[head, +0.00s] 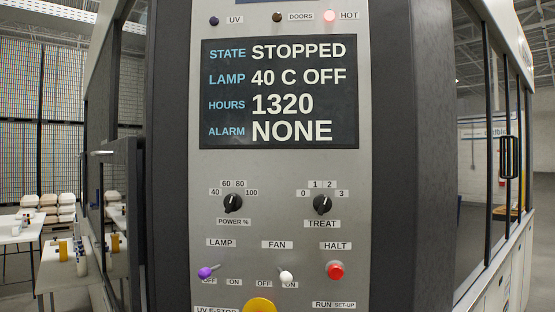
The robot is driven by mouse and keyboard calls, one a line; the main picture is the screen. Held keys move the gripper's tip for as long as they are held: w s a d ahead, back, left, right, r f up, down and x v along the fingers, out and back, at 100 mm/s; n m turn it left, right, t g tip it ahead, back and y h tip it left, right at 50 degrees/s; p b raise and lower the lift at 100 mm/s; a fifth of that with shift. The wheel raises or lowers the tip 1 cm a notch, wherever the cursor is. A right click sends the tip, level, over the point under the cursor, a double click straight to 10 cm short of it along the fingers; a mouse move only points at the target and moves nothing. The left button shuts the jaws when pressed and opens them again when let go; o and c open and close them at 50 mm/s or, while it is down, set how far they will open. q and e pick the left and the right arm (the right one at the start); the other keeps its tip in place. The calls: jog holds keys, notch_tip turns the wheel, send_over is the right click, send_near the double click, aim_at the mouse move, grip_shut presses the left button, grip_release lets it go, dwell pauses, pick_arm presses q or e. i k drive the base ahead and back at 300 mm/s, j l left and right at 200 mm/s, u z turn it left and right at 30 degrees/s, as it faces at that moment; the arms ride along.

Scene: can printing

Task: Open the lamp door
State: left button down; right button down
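I see the machine's grey control panel (278,170) straight ahead. Its dark display (280,93) reads STATE STOPPED, LAMP 40 C OFF, HOURS 1320, ALARM NONE. A dark upright panel (125,225) stands out at the left of the machine, with a light metal bar (97,153) at its upper edge; I cannot tell whether this is the lamp door. A black vertical handle (509,157) is on the framed glazing at the right. No part labelled as the lamp door shows. Neither of my grippers is in view.
The purple LAMP switch (205,272) leans toward OFF. The red HALT button (335,270) is at the right. White tables (20,232) stand at the left.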

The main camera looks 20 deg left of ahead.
aim_at(118, 188)
jog(key=u, duration=1.6)
